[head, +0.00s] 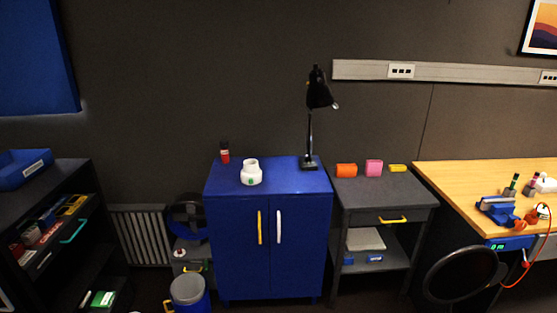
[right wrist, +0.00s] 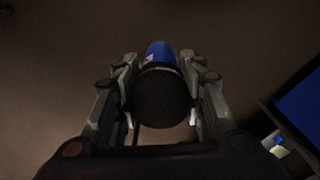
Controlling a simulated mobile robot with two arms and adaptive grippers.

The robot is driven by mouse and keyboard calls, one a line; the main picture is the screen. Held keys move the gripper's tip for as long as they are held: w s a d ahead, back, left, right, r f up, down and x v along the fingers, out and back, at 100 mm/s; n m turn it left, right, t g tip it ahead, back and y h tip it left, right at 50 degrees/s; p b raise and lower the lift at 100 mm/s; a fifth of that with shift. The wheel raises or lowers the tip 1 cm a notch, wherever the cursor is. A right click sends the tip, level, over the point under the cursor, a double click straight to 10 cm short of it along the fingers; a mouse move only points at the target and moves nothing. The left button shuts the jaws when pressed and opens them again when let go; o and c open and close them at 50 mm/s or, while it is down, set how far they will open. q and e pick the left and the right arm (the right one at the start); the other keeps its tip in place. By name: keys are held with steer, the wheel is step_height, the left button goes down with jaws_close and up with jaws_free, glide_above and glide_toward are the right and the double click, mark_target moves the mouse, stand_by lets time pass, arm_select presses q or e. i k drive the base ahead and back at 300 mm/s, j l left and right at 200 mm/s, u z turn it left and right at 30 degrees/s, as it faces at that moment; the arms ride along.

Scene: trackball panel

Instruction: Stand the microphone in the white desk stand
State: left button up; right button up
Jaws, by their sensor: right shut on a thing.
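The microphone (right wrist: 161,98) has a round dark head and a blue body. It shows in the right wrist view, with the head towards the camera. My right gripper (right wrist: 160,62) is shut on it, one finger on each side. The microphone is clear of any surface that I can make out. A white, round, stepped piece with a green mark, which looks like the desk stand (head: 251,174), sits on top of the blue cabinet in the head view. Its opening faces up. Neither gripper shows in the head view, and my left gripper is in no view.
On the blue cabinet (head: 267,228) are a red bottle (head: 225,153) at the back left and a black lamp (head: 309,135) at the back right. The cabinet top's front is clear. A grey side table (head: 385,195) and wooden workbench (head: 470,180) stand to the right.

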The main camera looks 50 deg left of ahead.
mark_target(252, 171)
steer(key=i+j+z, duration=0.1)
steer(key=j+z, duration=0.25)
steer(key=j, duration=0.9)
steer(key=j+z, duration=0.35)
steer(key=j, duration=0.85)
steer(key=j+u, duration=0.85)
steer(key=i+j, duration=0.05)
steer(key=j, duration=0.05)
